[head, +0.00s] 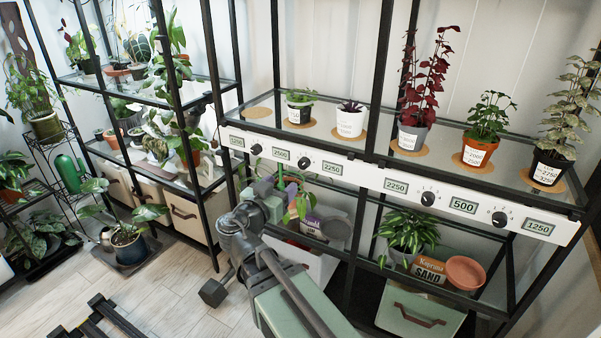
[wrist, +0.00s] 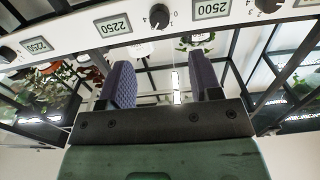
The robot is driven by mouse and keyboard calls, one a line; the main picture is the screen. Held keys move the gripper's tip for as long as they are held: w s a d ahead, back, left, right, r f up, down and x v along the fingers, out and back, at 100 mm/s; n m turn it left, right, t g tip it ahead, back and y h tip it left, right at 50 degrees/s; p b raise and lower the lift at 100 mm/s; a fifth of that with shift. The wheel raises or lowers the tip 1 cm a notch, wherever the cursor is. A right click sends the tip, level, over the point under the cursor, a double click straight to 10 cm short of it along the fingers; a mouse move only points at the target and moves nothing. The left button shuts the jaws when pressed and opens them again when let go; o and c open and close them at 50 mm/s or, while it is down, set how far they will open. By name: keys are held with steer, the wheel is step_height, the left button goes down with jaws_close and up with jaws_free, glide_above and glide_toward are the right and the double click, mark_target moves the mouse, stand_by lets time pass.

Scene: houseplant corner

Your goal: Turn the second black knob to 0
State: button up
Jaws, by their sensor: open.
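A white control strip (head: 368,178) along the shelf edge carries several black knobs and number displays. The second black knob from the left (head: 304,162) sits between the 2500 display (head: 282,155) and a 2250 display (head: 333,168). In the wrist view the strip is upside down, and this knob (wrist: 160,15) is at the top centre with small numbers around it. Its pointer setting is too small to read surely. My gripper (wrist: 160,68) is open and empty, its two dark padded fingers apart, below the strip in that picture and touching no knob.
Potted plants stand on cork discs on the glass shelf above the strip. Black shelf posts (head: 377,95) flank the strip. The first knob (head: 257,149) is close by on the left.

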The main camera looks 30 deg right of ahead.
mark_target(302, 166)
steer(key=x, duration=1)
steer(key=shift+w+d, duration=0.25)
steer(key=shift+d, duration=0.05)
steer(key=c, duration=0.9)
